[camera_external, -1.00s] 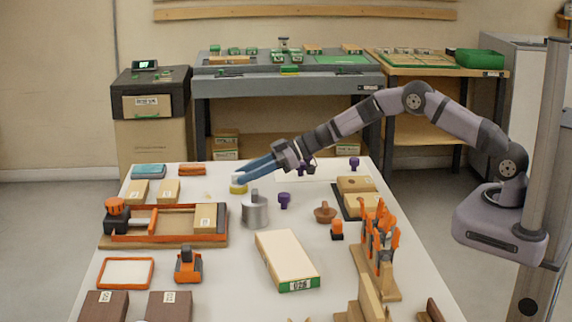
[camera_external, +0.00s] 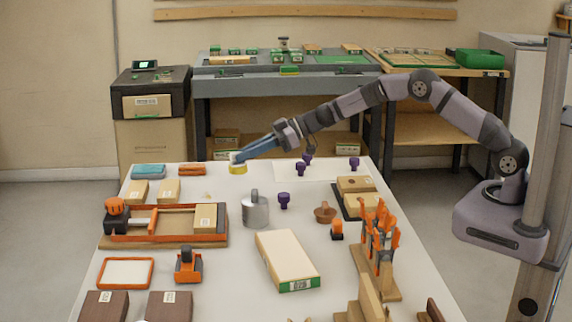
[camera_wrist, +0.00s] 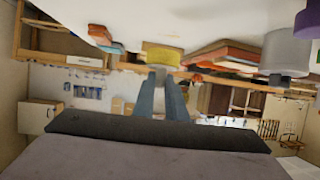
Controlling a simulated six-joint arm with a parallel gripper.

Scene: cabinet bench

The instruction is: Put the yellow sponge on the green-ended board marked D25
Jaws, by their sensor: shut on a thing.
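The yellow sponge (camera_external: 238,169) is at the far left part of the white table, held at the tips of my gripper (camera_external: 238,159). In the wrist view the sponge (camera_wrist: 162,55) sits between the ends of the two blue-grey fingers (camera_wrist: 163,80). My gripper is shut on it. It appears raised above the table. The green-ended board (camera_external: 287,258) lies flat near the table's middle front, with a white label on its green end; the lettering is too small to read surely. Its top is bare. The sponge is apart from it, farther back and left.
A grey metal cylinder with a knob (camera_external: 255,211) and a purple peg (camera_external: 284,200) stand between the sponge and the board. An orange clamp fixture (camera_external: 165,224) lies left. A rack of orange-handled tools (camera_external: 377,255) stands right of the board.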

